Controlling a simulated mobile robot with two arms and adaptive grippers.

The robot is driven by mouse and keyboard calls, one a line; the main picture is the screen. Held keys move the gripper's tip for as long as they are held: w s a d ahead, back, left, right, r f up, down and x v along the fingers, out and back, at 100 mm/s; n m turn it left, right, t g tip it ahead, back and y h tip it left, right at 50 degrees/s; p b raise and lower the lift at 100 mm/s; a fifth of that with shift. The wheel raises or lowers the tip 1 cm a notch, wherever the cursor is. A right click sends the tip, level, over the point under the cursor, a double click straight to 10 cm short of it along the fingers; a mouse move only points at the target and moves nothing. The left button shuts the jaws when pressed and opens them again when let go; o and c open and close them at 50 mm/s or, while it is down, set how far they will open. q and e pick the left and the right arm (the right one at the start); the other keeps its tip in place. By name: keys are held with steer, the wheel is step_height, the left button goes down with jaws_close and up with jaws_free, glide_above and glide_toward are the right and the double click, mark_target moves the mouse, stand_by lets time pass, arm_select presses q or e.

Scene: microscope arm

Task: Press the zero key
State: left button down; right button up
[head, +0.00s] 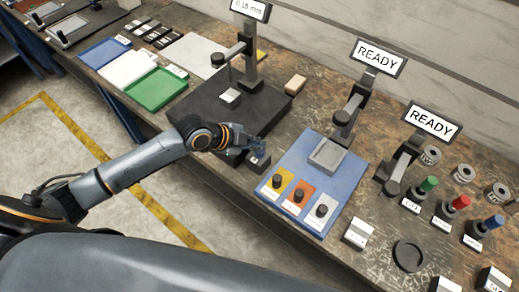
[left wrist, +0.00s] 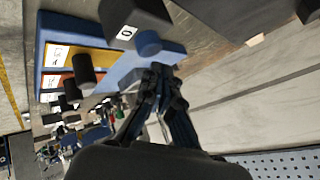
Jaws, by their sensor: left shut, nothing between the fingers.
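The zero key is a dark block (left wrist: 120,12) labelled "0" with a round blue button (left wrist: 148,42), in the left wrist view. In the head view its dark block (head: 259,162) sits at the front of the black gauge base, with the button hidden behind my gripper. My left gripper (head: 260,145) is shut and empty, close to the button. In the left wrist view its fingertips (left wrist: 157,70) are just beside the blue button; I cannot tell whether they touch it. My right gripper is not in view.
The gauge stand's display (head: 250,9) reads 0.18 mm, and a small block (head: 230,97) sits under its probe. A blue panel (head: 304,226) with yellow, orange and white keys lies right of the key. A green tray (head: 157,91) lies to the left.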

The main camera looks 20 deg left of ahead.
mark_target(257, 152)
arm_select(q)
steer(key=shift+f, duration=0.4)
steer(key=shift+f+b, duration=0.55)
stand_by(0.5)
stand_by(0.4)
steer(key=shift+r+p, duration=0.9)
steer(key=shift+r, duration=0.1)
step_height(257, 152, up, 5)
steer(key=p, duration=0.4)
stand_by(0.5)
